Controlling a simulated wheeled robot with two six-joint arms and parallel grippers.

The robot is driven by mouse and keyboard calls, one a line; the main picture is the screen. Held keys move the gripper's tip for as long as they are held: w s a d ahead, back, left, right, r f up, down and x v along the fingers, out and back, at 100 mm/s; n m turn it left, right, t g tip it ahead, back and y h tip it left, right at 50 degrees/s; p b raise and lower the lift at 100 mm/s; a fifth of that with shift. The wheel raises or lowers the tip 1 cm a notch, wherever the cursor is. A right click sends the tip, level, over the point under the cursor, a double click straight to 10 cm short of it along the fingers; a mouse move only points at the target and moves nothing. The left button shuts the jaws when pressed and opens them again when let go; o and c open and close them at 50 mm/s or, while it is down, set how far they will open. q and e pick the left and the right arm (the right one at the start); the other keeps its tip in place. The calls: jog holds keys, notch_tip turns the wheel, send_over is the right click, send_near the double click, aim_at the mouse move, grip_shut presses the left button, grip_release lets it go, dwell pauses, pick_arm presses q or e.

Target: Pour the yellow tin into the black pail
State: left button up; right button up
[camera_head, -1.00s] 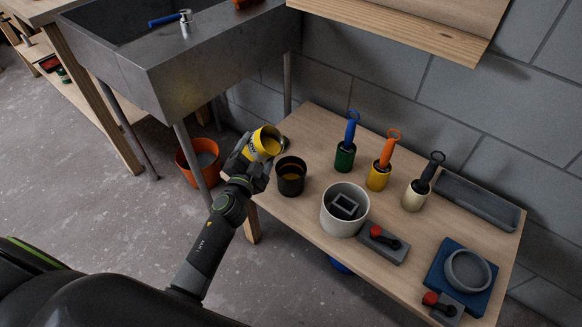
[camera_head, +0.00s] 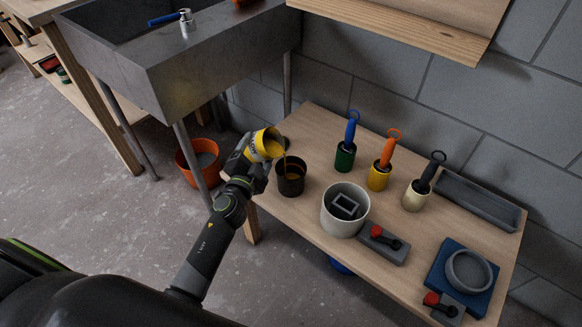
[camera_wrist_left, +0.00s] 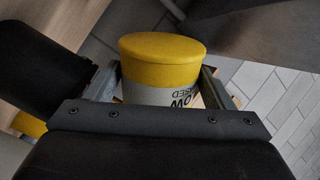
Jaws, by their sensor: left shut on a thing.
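The yellow tin (camera_head: 267,145) is tilted in the head view, its mouth facing down to the right. A thin yellow stream runs from its lip into the black pail (camera_head: 291,180). The pail stands upright at the left end of the bench, with yellow showing inside. My left gripper (camera_head: 257,152) is shut around the tin, above and left of the pail. In the left wrist view, the tin's yellow base and pale lettered band (camera_wrist_left: 162,72) sit between both fingers. My right gripper is not in view.
On the wooden bench (camera_head: 311,125) are a white bucket (camera_head: 345,211), several colored pots with handled tools, a grey tray (camera_head: 478,201) and a blue block with a grey ring (camera_head: 467,271). A stone sink (camera_head: 200,70) stands left. An orange bucket (camera_head: 183,165) is on the floor.

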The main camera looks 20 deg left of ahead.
pick_arm(q)
jog(key=shift+d+r+m+p, duration=0.1)
jog(key=shift+r+m+p, duration=0.4)
jog(key=shift+m, duration=0.4)
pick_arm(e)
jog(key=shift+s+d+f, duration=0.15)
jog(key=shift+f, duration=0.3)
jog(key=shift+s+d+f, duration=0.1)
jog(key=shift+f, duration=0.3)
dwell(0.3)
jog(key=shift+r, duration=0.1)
pick_arm(q)
jog(key=shift+f+m+b, duration=0.4)
jog(key=shift+f+b, duration=0.05)
jog(key=shift+b, duration=0.15)
jog(key=shift+d+f+m+b, duration=0.15)
jog(key=shift+f+m+b, duration=0.35)
jog(key=shift+f+b, duration=0.05)
jog(key=shift+r, duration=0.1)
jog(key=shift+d+r+m+p, duration=0.35)
jog(key=shift+r+m+p, duration=0.05)
jog(key=shift+r+p, duration=0.15)
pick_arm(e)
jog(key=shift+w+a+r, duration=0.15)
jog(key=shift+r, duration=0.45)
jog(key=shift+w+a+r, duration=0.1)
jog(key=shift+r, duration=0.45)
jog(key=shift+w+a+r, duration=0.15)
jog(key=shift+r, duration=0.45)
